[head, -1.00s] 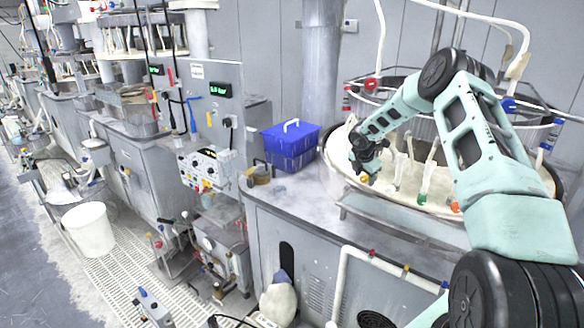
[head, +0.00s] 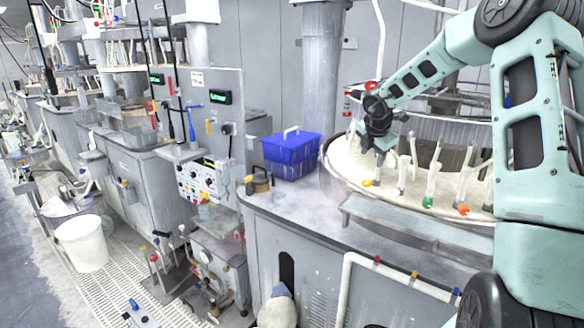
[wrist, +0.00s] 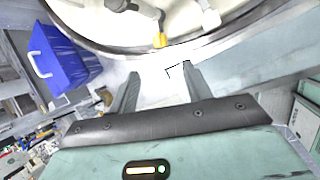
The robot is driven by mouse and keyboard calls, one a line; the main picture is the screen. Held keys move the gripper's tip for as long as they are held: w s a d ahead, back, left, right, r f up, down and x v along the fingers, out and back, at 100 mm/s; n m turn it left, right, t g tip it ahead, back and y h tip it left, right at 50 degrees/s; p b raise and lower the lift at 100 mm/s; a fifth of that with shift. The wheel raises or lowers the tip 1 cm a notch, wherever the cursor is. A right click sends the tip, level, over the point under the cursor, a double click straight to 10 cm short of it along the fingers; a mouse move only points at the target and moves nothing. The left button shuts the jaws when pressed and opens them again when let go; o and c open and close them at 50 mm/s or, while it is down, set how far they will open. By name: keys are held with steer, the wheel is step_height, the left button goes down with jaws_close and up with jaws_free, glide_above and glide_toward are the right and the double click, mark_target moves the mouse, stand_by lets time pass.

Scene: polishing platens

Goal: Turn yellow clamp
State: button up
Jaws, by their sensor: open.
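The yellow clamp (head: 368,183) is a small yellow piece at the low end of a white tube, near the front left rim of the round cream platen basin (head: 340,186). In the wrist view the yellow clamp (wrist: 160,40) shows at the upper middle, beyond my fingertips and roughly between their lines. My gripper (wrist: 160,72) is open and empty, with a gap to the clamp in the picture. In the head view my wrist is just above the clamp; the fingers are hard to make out there.
Other tubes beside it end in a green clamp (head: 428,202) and an orange clamp (head: 463,210). A blue box (head: 290,155) with a white handle stands left of the basin on the grey bench. A tape-like roll (head: 260,184) sits near the bench's left edge.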

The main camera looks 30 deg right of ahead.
steer(key=w+a+n+t+y+b, duration=0.1)
steer(key=w+a+n+t+b, duration=0.1)
steer(key=a+n, duration=0.7)
steer(key=w+a+n+t+y+b, duration=0.1)
steer(key=w+a+n+t+b, duration=0.2)
steer(key=a+n, duration=0.7)
steer(key=a+b, duration=0.1)
steer(key=a, duration=0.5)
steer(key=shift+w+r, duration=0.15)
steer(key=shift+w, duration=0.25)
steer(key=n+g+h+b, duration=0.25)
steer(key=n+b, duration=0.25)
steer(key=n, duration=1.2)
glide_above(367, 182)
steer(key=s+a, duration=0.6)
steer(key=s, duration=0.3)
steer(key=shift+y, duration=0.25)
steer(key=p+x, duration=0.3)
steer(key=x, duration=1.3)
steer(key=shift+w+d+f, duration=0.1)
steer(key=shift+d+f, duration=0.05)
steer(key=shift+f, duration=0.15)
